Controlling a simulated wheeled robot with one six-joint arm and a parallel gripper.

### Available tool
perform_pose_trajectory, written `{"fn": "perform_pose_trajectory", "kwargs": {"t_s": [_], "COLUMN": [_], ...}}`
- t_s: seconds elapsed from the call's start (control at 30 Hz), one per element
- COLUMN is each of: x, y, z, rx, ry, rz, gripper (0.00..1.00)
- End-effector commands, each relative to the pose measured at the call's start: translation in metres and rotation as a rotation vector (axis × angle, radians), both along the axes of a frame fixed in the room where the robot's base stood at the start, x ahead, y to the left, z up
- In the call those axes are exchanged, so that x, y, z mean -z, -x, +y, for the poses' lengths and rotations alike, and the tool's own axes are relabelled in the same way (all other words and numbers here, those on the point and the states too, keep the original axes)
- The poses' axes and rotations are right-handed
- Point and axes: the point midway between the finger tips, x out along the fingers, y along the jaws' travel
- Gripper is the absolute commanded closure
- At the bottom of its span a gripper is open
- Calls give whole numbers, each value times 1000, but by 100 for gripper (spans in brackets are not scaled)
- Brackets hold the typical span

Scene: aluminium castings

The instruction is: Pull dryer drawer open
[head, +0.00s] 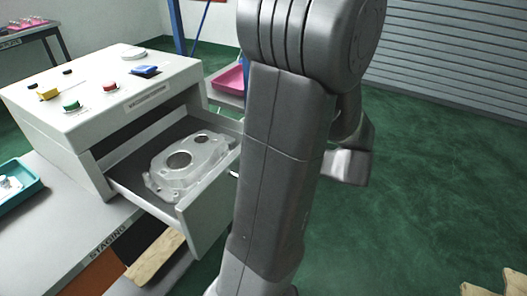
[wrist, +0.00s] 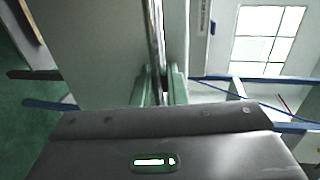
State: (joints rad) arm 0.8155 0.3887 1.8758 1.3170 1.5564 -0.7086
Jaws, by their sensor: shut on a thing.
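The dryer (head: 115,85) is a white box on a bench, with buttons on its top. Its drawer (head: 205,222) stands pulled out toward the lower right. A grey aluminium casting (head: 205,150) with round holes lies inside the drawer. My arm covers the drawer's right end and hides my gripper in the head view. In the wrist view my gripper (wrist: 161,88) has its green fingers shut on a thin metal bar, the drawer handle (wrist: 155,35). A pale drawer front (wrist: 95,45) fills the view left of the handle.
The bench marked STAGING (head: 85,250) bears the dryer. A teal tray (head: 22,190) is at the left edge. A pink bin (head: 228,80) stands behind the dryer. Wooden pieces (head: 155,258) show under the drawer.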

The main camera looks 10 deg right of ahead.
Motion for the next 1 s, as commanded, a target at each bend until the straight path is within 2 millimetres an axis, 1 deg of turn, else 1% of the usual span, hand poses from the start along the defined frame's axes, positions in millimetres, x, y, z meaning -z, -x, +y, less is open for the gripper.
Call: {"fn": "perform_pose_trajectory", "kwargs": {"t_s": [0.27,0.3,0.37,0.63,0.77,0.87,1.0], "x": [1,1,1,0,-1,-3,-7], "y": [0,0,0,0,3,9,23], "z": [0,0,0,0,-4,-13,-31], "rx": [-2,-2,-2,-1,2,3,5], "ry": [0,0,0,0,1,1,2], "rz": [2,2,2,0,-1,-1,-1], "gripper": [100,84,72,71,71,71,71]}}
